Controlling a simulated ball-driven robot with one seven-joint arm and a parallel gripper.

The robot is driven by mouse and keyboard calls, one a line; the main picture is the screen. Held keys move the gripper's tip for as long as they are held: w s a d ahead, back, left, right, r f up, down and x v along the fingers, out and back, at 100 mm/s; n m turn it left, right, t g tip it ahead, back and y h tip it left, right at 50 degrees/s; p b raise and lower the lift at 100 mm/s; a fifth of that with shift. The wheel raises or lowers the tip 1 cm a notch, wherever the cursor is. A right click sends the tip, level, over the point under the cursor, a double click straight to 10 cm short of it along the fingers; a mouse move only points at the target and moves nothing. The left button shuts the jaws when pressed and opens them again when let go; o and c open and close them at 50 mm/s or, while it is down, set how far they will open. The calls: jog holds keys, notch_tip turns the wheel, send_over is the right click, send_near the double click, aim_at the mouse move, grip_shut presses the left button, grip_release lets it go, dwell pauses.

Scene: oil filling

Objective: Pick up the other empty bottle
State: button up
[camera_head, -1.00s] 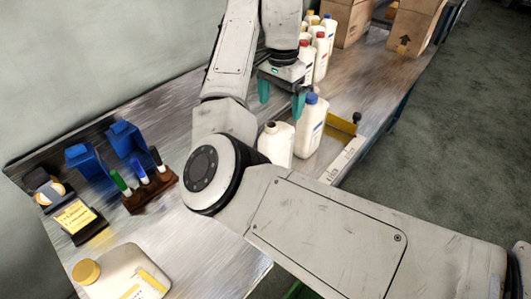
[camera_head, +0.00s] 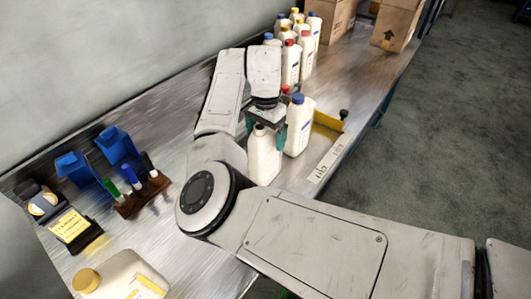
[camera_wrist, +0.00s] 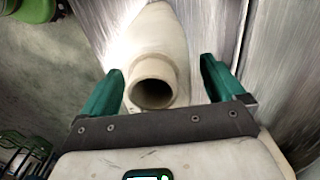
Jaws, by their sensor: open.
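An uncapped white bottle (camera_head: 263,158) stands upright on the metal table in the head view. In the wrist view its open, dark mouth (camera_wrist: 152,92) faces the camera. My gripper (camera_head: 266,136) is above and around the bottle's top. In the wrist view the two green fingers (camera_wrist: 161,88) stand apart on either side of the neck, with gaps visible. The fingers are open and hold nothing. A white bottle with a blue cap (camera_head: 299,126) stands right beside it, close to my right finger.
Several capped white bottles (camera_head: 290,62) stand behind, with cardboard boxes (camera_head: 398,24) farther back. A yellow and white tray edge (camera_head: 329,152) lies right of the bottles. Markers in a holder (camera_head: 142,193), blue bins (camera_head: 117,146) and a yellow-capped jug (camera_head: 120,277) are at left.

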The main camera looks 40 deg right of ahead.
jog(key=shift+f, duration=0.15)
jog(key=c, duration=1.4)
